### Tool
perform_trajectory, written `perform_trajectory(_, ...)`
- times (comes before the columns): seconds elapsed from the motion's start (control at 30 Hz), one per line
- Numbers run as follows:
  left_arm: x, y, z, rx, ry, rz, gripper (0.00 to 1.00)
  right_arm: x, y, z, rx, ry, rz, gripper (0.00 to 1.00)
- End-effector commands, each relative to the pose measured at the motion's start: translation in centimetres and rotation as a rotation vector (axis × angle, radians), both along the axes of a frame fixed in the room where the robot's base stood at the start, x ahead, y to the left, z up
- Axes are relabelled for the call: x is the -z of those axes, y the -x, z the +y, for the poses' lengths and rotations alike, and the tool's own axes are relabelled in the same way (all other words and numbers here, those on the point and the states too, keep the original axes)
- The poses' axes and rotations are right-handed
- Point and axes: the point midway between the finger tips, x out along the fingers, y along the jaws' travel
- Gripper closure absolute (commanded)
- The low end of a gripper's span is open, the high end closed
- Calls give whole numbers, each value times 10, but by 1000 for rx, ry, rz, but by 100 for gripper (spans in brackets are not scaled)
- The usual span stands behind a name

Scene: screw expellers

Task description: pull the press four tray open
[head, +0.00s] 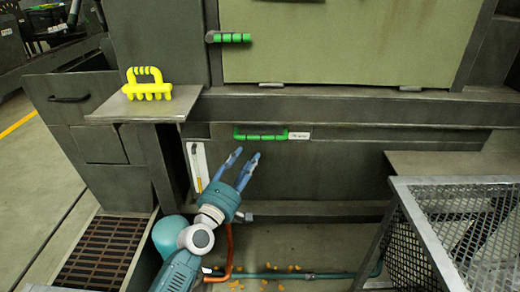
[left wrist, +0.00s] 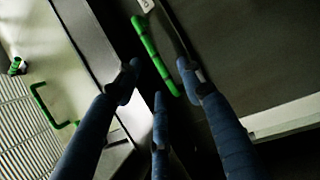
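The tray front (head: 330,160) is a wide dark panel low on the press, with a green bar handle (head: 262,137) along its top edge and a small white label (head: 299,135) at the handle's right end. The panel looks flush with the press body. My left gripper (head: 246,157) is open, with its blue fingers pointing up towards the handle from just below. In the left wrist view the handle (left wrist: 154,52) runs between the spread fingertips (left wrist: 158,66); I cannot tell whether they touch it. My right gripper is not in view.
A side shelf (head: 125,105) holds a yellow knuckle-shaped object (head: 147,84). A wire-mesh basket (head: 465,220) stands at the right. An orange pipe (head: 229,250) and a green pipe (head: 300,276) run near the floor, with yellow bits scattered about. Another green handle (head: 230,37) is higher up.

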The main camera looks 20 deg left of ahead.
Motion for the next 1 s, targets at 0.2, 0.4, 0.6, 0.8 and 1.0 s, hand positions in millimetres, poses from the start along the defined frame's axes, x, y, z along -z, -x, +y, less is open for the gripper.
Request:
perform_trajectory(0.2,-14,-21,-2,4,23,-19,61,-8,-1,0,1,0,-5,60)
perform_trajectory(0.4,-20,-59,-7,5,20,-19,61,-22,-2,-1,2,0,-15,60)
perform_trajectory(0.6,-23,-90,-11,4,18,-16,61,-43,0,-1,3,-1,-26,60)
perform_trajectory(0.8,-26,-104,-12,4,16,-15,61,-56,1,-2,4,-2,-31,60)
perform_trajectory(1.0,-27,-105,-13,4,16,-15,61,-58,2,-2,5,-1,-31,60)
